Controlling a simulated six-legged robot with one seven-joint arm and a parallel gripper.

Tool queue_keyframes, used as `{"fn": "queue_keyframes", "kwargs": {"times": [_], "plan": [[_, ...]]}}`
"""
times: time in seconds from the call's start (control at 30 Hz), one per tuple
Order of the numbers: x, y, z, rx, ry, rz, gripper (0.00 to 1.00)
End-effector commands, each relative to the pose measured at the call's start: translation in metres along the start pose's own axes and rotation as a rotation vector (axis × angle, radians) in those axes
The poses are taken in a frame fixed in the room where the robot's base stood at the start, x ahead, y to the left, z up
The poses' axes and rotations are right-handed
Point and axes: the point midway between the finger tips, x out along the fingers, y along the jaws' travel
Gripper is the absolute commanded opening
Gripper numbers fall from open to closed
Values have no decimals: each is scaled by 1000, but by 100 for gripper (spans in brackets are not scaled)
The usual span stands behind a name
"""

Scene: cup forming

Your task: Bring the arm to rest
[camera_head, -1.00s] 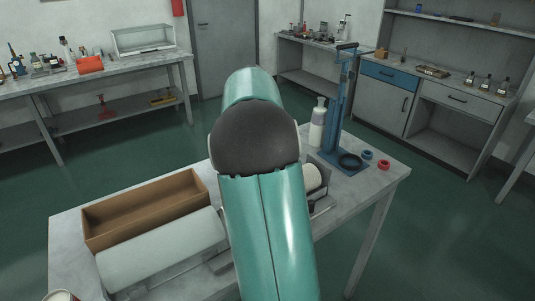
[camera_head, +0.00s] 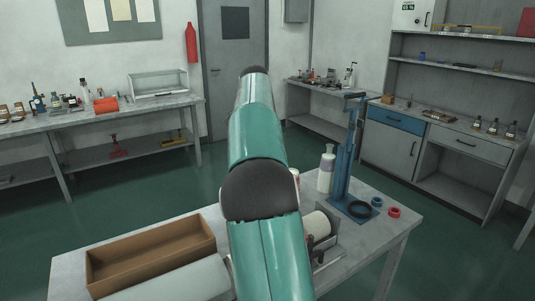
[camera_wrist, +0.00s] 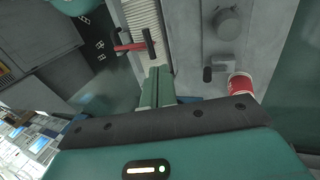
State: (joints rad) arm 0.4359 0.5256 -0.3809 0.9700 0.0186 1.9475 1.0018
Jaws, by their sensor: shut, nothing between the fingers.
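My green arm (camera_head: 258,190) rises from the bottom of the head view and reaches up over the near table (camera_head: 75,266). Its gripper is not visible there. In the wrist view my gripper (camera_wrist: 158,76) has its two green fingers together, with nothing between them. The fingertips appear beside a white ribbed part (camera_wrist: 143,22) and a bar with a red handle (camera_wrist: 130,47). A red and white cup-like thing (camera_wrist: 240,83) shows to the right of the fingers. I see no contact with any of these.
An open brown box (camera_head: 150,256) lies on the near table, left of my arm. To the right are a white bottle (camera_head: 326,168), a blue press (camera_head: 341,165), a blue ring (camera_head: 377,202) and a red ring (camera_head: 394,212). Green floor surrounds the table.

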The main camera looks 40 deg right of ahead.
Motion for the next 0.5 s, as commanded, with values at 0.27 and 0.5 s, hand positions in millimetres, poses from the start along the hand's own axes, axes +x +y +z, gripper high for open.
{"fn": "queue_keyframes", "kwargs": {"times": [0.27, 0.5], "plan": [[-14, 1, 0, 0, 0, 1, 0], [-14, 0, 0, 0, 0, 1, 0]]}}
